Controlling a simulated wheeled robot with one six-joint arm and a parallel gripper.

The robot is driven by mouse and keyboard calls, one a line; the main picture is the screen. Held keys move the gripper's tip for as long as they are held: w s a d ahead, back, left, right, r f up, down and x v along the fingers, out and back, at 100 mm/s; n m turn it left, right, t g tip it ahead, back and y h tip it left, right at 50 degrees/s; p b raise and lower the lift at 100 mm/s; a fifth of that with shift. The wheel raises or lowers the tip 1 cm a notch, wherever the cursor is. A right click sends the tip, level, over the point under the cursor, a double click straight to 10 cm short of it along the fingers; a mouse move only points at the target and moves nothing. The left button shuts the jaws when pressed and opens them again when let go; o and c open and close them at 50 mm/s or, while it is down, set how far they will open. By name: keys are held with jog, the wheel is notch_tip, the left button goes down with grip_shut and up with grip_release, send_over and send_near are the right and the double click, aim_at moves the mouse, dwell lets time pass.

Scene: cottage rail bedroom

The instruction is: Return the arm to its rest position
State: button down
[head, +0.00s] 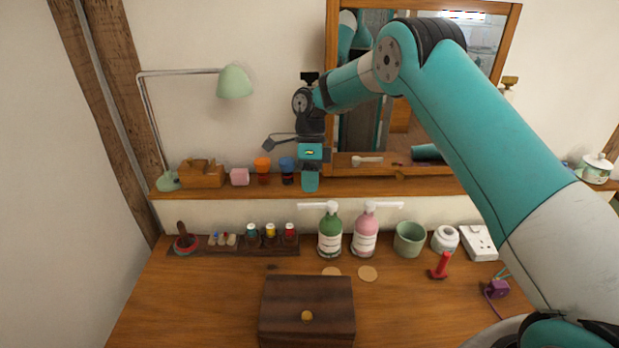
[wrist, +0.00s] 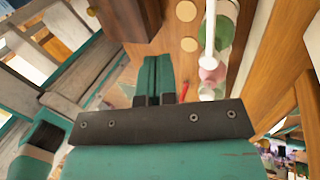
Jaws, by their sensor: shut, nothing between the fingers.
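My gripper (head: 311,181) hangs from my teal arm in the upper middle of the head view, pointing down in front of the wooden shelf and beside the mirror's left edge. In the wrist view my gripper (wrist: 157,75) shows its teal fingers closed together with nothing between them. The arm reaches in from the lower right, bent high in front of the mirror.
The wooden desk (head: 200,300) holds a dark wooden box (head: 307,320), a green pump bottle (head: 330,233), a pink pump bottle (head: 366,233) and a green cup (head: 409,239). A pale green lamp (head: 235,82) stands left. The mirror frame (head: 333,60) is close behind my arm.

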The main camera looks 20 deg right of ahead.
jog(key=s+a+r+n+t+y, duration=0.1)
jog(key=s+a+r+n, duration=0.2)
jog(key=s+r+n, duration=0.45)
jog(key=s+a+r+n+t, duration=0.1)
jog(key=s+a+r+n, duration=0.1)
jog(key=s+r+n, duration=0.5)
jog(key=s+r+n+t+y, duration=0.1)
jog(key=s+r+n+t, duration=0.1)
jog(key=s+n, duration=1.2)
jog(key=s, duration=0.5)
jog(key=shift+s+a+r+n+y, duration=0.15)
jog(key=shift+a+n+y, duration=0.15)
jog(key=shift+a+n, duration=0.05)
